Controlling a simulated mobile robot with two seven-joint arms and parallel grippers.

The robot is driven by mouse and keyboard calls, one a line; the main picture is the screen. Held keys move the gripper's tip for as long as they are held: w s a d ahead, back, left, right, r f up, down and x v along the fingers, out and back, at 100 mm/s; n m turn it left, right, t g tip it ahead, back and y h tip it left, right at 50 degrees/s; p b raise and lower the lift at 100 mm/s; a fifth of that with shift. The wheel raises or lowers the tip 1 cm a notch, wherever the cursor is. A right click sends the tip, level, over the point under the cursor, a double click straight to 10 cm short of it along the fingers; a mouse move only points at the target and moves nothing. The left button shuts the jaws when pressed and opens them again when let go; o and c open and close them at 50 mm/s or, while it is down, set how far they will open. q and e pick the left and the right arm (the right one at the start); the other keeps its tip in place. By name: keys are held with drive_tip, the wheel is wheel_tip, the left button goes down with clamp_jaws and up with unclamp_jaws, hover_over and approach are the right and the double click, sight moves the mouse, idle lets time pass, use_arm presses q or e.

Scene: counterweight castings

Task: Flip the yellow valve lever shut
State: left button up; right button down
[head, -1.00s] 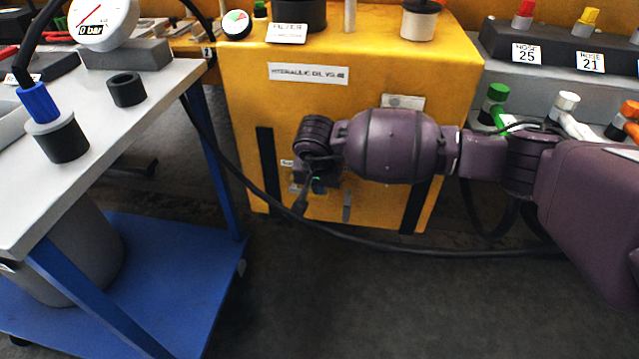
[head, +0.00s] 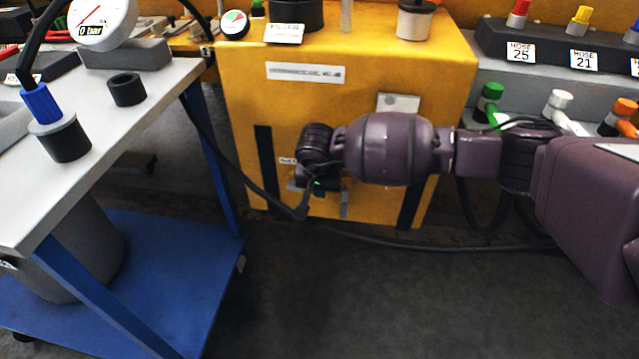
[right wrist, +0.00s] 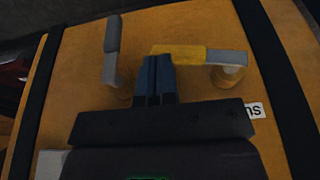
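The yellow valve lever (right wrist: 184,52) shows in the right wrist view, lying roughly crosswise from a grey hub (right wrist: 228,58) on a pale round stem. My right gripper (right wrist: 158,62) has its two blue fingers together with no visible gap. The fingertips are at the lever's free left end; I cannot tell whether they touch it. In the head view my right gripper (head: 320,184) is in front of the yellow tank's lower face, and my wrist hides its fingertips and the yellow lever. My left gripper is not in view.
A second, grey lever (right wrist: 112,36) stands left of my fingers on the same yellow face. Black straps (right wrist: 275,75) run down the tank (head: 350,100). A dark hose (head: 400,246) hangs below my arm. A blue-framed cart (head: 160,270) stands left. Hose fittings (head: 490,95) are at right.

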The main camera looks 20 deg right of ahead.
use_arm(q)
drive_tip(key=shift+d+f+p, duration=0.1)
drive_tip(key=shift+p, duration=0.2)
use_arm(e)
drive_tip(key=shift+f+t+y, duration=0.4)
drive_tip(key=shift+f+y, duration=0.3)
drive_tip(key=shift+f, duration=0.9)
drive_tip(key=shift+d, duration=0.1)
drive_tip(key=shift+d+r, duration=0.1)
drive_tip(key=shift+r, duration=0.3)
use_arm(q)
drive_tip(key=p, duration=0.3)
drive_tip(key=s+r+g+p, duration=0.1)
drive_tip(key=p, duration=0.2)
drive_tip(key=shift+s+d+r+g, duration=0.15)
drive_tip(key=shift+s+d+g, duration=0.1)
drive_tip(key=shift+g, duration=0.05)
use_arm(e)
drive_tip(key=s+d+r, duration=0.5)
drive_tip(key=s+r, duration=0.2)
drive_tip(key=r, duration=0.3)
